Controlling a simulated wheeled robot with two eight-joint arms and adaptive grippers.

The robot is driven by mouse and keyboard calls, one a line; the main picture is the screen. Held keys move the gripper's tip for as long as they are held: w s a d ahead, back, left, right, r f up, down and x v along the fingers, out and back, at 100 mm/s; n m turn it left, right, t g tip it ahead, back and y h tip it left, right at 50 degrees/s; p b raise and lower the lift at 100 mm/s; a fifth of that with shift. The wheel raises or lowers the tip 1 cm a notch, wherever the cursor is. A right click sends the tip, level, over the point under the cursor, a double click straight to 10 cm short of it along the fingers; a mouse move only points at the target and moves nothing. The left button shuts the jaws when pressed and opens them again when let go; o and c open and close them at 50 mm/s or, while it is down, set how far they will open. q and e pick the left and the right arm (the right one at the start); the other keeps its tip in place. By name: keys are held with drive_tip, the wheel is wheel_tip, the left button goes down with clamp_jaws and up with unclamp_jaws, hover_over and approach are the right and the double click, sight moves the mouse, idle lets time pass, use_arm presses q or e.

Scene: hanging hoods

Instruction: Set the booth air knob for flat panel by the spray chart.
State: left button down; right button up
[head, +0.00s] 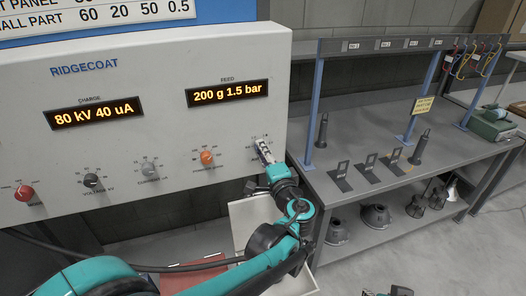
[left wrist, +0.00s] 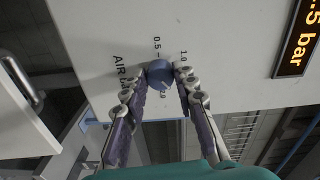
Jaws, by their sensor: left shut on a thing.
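The white RIDGECOAT panel (head: 150,165) fills the left of the head view. Its displays read 80 kV 40 uA and 200 g 1.5 bar. My left gripper (head: 263,150) is at the panel's right side, shut on the blue-grey air knob (left wrist: 160,74). The wrist view shows a finger on each side of it, with marks 0.5 and 1.0 nearby; its pointer is unclear. The spray chart (head: 95,20) is cut off at the top; the small part row ends in 0.5 and the flat panel values are out of view. My right gripper (head: 394,291) barely shows at the bottom edge.
Red (head: 24,193), black (head: 92,181), grey (head: 149,169) and orange (head: 207,157) knobs line the panel left of my gripper. A grey bench (head: 350,215) with nozzles, stands and blue posts is at right. An open pale tray (head: 245,222) is below the panel.

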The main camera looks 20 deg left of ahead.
use_arm(q)
drive_tip(key=shift+m+p, duration=0.4)
drive_tip(key=shift+m, duration=3.2)
drive_tip(key=c, duration=1.2)
unclamp_jaws()
drive_tip(key=v, duration=1.2)
